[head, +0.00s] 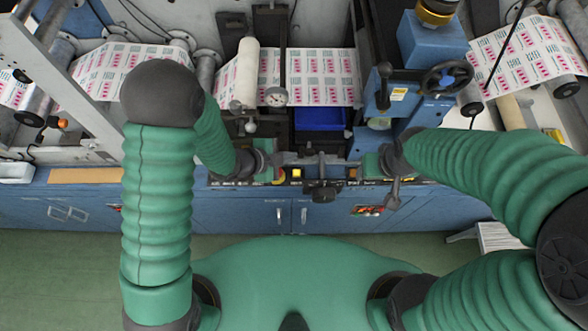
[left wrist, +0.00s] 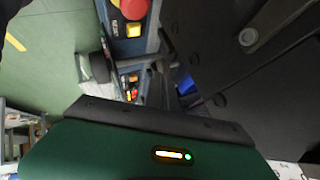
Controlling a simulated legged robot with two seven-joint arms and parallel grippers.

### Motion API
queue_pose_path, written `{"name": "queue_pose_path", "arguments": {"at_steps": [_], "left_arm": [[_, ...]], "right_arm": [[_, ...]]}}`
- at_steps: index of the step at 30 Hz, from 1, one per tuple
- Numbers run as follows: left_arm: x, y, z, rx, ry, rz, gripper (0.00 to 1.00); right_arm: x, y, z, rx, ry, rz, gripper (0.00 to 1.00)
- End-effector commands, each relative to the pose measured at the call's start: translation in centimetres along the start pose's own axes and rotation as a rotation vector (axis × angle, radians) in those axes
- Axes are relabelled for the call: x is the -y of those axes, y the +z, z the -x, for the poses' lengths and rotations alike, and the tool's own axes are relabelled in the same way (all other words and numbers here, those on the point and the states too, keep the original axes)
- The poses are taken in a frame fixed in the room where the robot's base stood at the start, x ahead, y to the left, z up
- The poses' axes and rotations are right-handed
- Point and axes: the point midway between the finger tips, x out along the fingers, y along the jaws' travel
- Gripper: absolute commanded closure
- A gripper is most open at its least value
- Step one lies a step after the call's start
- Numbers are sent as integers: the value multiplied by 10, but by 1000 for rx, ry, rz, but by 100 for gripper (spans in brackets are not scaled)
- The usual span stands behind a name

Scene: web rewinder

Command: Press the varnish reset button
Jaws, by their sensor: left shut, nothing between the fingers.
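A control strip with small buttons runs along the machine's front edge. A yellow square button (head: 296,173) sits on it beside a red button (head: 281,175). In the left wrist view a yellow button (left wrist: 135,33) shows below a large red button (left wrist: 134,8), with smaller lit buttons (left wrist: 131,87) farther down. No label is readable, so I cannot tell which is the varnish reset. My left gripper (head: 290,158) is shut and empty, close above the strip near the yellow button; contact cannot be judged. My right gripper (head: 374,163) is near the strip's right part, its fingers unclear.
A blue bin (head: 320,118) sits in a recess. A black handwheel (head: 447,78) stands at right. Blue cabinet doors (head: 245,212) are below the strip, with green floor in front.

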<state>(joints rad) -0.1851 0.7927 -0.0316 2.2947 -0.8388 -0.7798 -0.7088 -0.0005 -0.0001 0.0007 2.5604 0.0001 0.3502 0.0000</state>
Motion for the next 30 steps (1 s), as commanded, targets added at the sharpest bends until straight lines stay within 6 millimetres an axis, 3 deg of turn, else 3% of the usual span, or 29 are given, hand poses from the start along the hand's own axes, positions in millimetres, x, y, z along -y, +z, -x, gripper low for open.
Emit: {"name": "queue_pose_path", "arguments": {"at_steps": [7,21,30], "left_arm": [[-9,5,-14,2,3,-2,100],[-42,44,-57,-1,-1,1,100],[-44,42,-62,2,0,-1,100]], "right_arm": [[0,3,-14,-1,0,-1,46],[0,16,-68,0,0,-1,46],[0,16,-71,-1,0,-1,46]]}}
